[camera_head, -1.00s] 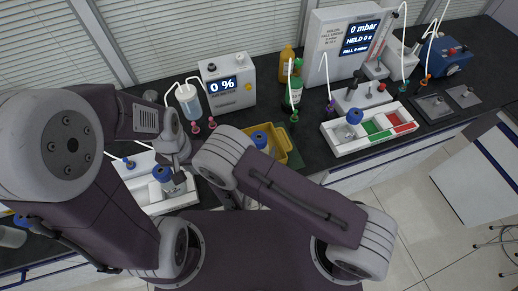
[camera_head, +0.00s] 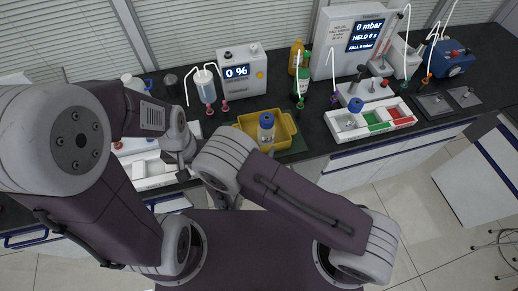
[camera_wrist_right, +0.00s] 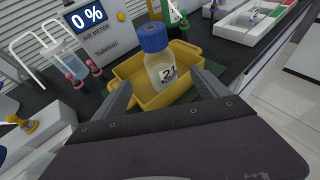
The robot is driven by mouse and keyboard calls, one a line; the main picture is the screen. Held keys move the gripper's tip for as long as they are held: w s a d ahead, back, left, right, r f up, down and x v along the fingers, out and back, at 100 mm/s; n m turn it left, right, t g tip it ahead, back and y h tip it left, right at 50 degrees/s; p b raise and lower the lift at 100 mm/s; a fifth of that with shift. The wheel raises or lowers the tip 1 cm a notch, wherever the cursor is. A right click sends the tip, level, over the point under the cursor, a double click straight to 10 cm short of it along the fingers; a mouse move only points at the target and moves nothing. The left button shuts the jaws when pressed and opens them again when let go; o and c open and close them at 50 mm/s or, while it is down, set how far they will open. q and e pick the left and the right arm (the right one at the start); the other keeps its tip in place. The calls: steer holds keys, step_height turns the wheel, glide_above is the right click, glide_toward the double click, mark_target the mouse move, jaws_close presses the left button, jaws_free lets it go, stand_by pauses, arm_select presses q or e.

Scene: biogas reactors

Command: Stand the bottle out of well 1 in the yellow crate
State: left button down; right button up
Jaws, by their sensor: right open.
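The yellow crate (camera_head: 246,120) stands on the dark bench near the middle in the head view. A blue-capped bottle (camera_head: 266,128) with pale contents stands upright in it. The right wrist view shows the same bottle (camera_wrist_right: 160,70), with a numbered white label, in the yellow crate (camera_wrist_right: 190,53). My right gripper (camera_wrist_right: 161,80) is open, its fingers to either side of the bottle's lower part in that view. I see no finger touching it. My right arm hides the gripper in the head view. My left gripper (camera_head: 183,170) is over the left white tray (camera_head: 150,182); its jaws are unclear.
An air meter (camera_head: 240,72) stands behind the crate, with a tubed bottle (camera_head: 205,88) on its left. Orange and green bottles (camera_head: 299,82) stand behind the crate to the right.

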steer(key=s+d+r+m+g+h, duration=0.1)
steer(key=d+r+m+g+h, duration=0.3)
steer(key=d+m, duration=0.55)
arm_select(q)
steer(key=shift+w+f+b, duration=0.15)
steer(key=shift+f+b, duration=0.8)
steer(key=shift+f, duration=0.05)
steer(key=shift+w+f+b, duration=0.15)
steer(key=shift+f+b, duration=0.75)
steer(key=shift+f, duration=0.05)
arm_select(e)
steer(key=s+d+r+m+g+y, duration=0.1)
steer(key=s+d+m+g+y, duration=0.3)
steer(key=m, duration=0.7)
steer(key=s+d+r+m+g+y, duration=0.1)
steer(key=s+d+m+g+y, duration=0.2)
steer(key=m, duration=0.9)
steer(key=shift+s+d+r+g+y, duration=0.15)
steer(key=shift+s+d+g+y, duration=0.4)
steer(key=shift+s+d, duration=1.05)
